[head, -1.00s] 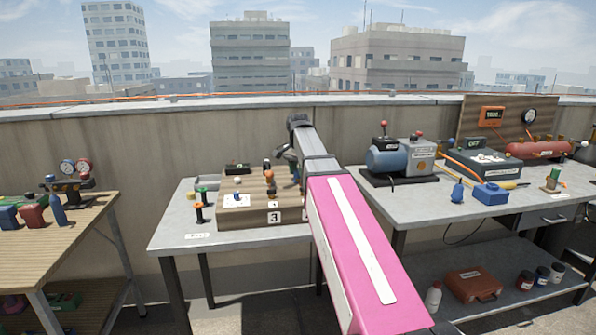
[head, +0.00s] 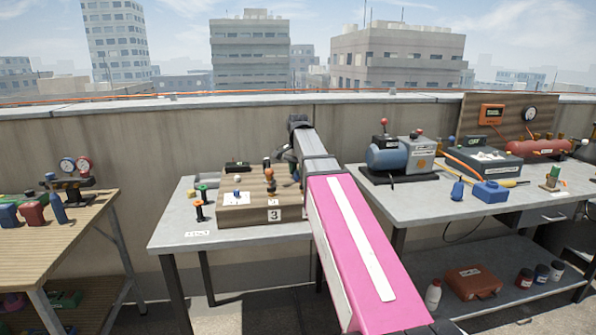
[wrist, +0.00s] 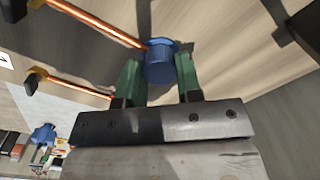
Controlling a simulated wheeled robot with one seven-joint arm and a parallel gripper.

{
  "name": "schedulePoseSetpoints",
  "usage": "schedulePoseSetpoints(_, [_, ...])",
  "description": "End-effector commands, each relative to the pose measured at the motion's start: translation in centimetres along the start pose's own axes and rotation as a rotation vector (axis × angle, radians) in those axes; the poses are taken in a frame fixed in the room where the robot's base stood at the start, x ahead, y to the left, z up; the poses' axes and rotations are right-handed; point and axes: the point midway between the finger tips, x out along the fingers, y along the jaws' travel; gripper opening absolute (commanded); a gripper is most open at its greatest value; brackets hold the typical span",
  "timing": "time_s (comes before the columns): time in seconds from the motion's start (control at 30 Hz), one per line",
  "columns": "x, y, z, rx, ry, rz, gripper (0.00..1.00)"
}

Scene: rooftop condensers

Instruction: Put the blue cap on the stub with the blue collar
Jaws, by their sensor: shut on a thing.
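A blue cap (wrist: 160,66) is between the two green fingers of my gripper (wrist: 158,78) in the wrist view, which are shut on it. A wider blue rim shows at its far end; I cannot tell whether this is the cap's own rim or a collar. A copper stub (wrist: 103,24) comes in from the upper left and ends close to the cap; I cannot tell whether they touch. A second copper stub (wrist: 75,87) with a black and yellow base lies lower left. In the head view my gripper (head: 287,155) is over the right side of the wooden block (head: 240,215); the cap is hidden there.
The block, marked 3, stands on a grey table (head: 170,235). A small blue piece (wrist: 42,134) lies on the left in the wrist view. A pump (head: 388,158) stands on the right bench.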

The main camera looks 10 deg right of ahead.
Motion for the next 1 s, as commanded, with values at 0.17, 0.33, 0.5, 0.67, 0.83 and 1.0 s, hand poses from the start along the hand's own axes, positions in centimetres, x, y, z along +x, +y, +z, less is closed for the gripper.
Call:
schedulePoseSetpoints(0.17, [0.2,0.0,0.0,0.000,0.000,0.000,0.11])
schedulePoseSetpoints(0.33, [0.1,0.0,0.0,0.000,0.000,0.000,0.11])
schedulePoseSetpoints(0.5, [0.1,0.0,0.0,0.000,0.000,0.000,0.62])
schedulePoseSetpoints(0.67, [0.1,0.0,0.0,0.000,0.000,0.000,0.62])
schedulePoseSetpoints(0.83, [-0.4,0.0,0.0,0.000,0.001,-0.001,0.62])
schedulePoseSetpoints(1.0, [-2.5,-0.1,-0.1,0.000,0.001,-0.001,0.62])
